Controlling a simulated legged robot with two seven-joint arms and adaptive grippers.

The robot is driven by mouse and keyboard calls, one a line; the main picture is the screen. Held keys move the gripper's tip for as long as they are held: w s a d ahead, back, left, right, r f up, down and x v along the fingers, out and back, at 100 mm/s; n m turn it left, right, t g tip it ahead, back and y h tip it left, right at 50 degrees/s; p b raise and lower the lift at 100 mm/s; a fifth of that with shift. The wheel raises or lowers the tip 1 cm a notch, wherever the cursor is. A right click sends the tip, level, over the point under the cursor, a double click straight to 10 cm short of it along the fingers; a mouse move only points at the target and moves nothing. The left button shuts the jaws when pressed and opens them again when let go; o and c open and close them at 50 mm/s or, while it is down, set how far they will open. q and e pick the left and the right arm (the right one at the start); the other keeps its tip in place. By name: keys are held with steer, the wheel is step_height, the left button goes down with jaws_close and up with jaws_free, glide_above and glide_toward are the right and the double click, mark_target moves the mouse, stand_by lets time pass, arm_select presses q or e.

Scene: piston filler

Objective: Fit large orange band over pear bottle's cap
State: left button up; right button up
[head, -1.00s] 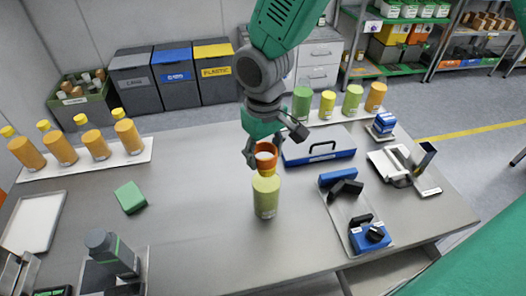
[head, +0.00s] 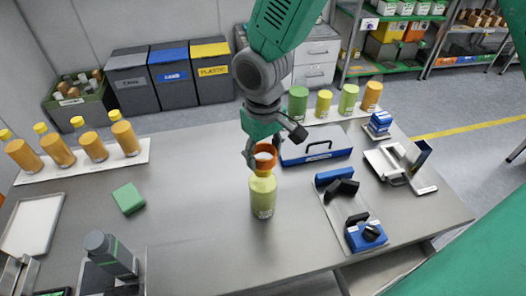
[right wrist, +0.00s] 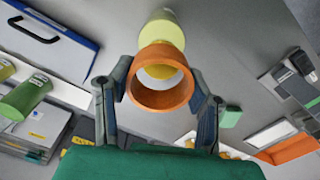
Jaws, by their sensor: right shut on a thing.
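The pear bottle (head: 262,196), pale yellow-green, stands upright near the middle of the table. The large orange band (head: 265,164) is at its top, held in my right gripper (head: 262,160). In the right wrist view, the band (right wrist: 160,101) sits between the two fingers of the gripper (right wrist: 160,98), which are shut on its outside. The bottle (right wrist: 161,31) shows beyond it, and part of its yellowish top shows through the ring. I cannot tell whether the band is around the cap or just above it. My left gripper is not in view.
A blue case (head: 315,147) stands close behind and right of the bottle. A tray with black and blue parts (head: 345,215) lies to the right. A green block (head: 128,198) and a dark grey device (head: 110,255) are to the left. The table between is clear.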

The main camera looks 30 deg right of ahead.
steer(key=shift+f, duration=0.2)
steer(key=shift+a+f, duration=0.1)
steer(key=shift+f, duration=0.1)
stand_by(0.4)
steer(key=shift+f+b, duration=0.75)
steer(key=shift+f, duration=0.95)
stand_by(0.4)
steer(key=o, duration=0.8)
